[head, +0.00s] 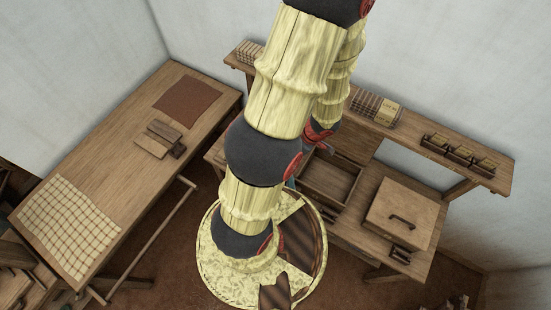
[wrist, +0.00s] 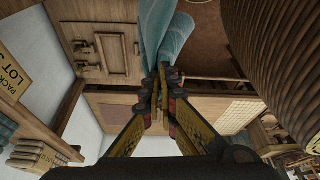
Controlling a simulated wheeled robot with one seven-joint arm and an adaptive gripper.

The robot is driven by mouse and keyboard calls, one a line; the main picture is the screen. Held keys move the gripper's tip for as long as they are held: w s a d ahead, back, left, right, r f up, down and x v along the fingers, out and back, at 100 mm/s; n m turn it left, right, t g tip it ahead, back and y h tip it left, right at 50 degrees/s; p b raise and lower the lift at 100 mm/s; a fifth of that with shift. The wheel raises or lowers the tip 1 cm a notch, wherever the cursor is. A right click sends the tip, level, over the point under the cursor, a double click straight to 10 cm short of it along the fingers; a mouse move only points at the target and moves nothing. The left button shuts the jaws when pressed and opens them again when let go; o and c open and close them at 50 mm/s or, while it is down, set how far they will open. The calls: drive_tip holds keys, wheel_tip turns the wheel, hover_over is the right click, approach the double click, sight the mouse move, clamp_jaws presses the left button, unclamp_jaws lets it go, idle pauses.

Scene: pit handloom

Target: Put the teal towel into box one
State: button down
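The teal towel (wrist: 166,35) hangs between the fingertips of my gripper (wrist: 160,88) in the wrist view, folded and narrow at the grip. The fingers are closed on its end. In the head view my arm hides most of the gripper and towel; only a small teal patch (head: 291,183) shows beside the arm. An open wooden box (head: 331,180) stands on the right-hand bench, partly behind my arm. A box with a closed lid and dark handle (head: 405,213) stands to its right. I cannot read which is box one.
A shelf (head: 482,167) above the bench carries bundles, a labelled pack (head: 388,112) and small trays (head: 460,153). The left table (head: 125,140) holds a checked cloth (head: 68,225), a brown mat (head: 187,99) and wooden blocks (head: 160,139).

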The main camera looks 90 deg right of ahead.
drive_tip(key=s+d+r, duration=0.2)
drive_tip(key=s+r, duration=0.3)
drive_tip(key=s, duration=0.6)
drive_tip(key=s+d+r, duration=0.3)
drive_tip(key=s+r, duration=0.2)
drive_tip(key=s, duration=0.6)
drive_tip(key=shift+r, duration=0.4)
drive_tip(key=shift+s+a, duration=0.6)
drive_tip(key=shift+a, duration=0.25)
drive_tip(key=shift+s+a, duration=0.6)
drive_tip(key=shift+a, duration=0.2)
drive_tip(key=shift+s+d+f, duration=0.8)
drive_tip(key=shift+d+f, duration=0.45)
drive_tip(key=shift+f, duration=3.05)
drive_tip(key=w+a+f, duration=0.3)
drive_tip(key=a+f, duration=0.2)
drive_tip(key=f, duration=0.3)
drive_tip(key=shift+w+f, duration=0.15)
drive_tip(key=shift+f, duration=0.2)
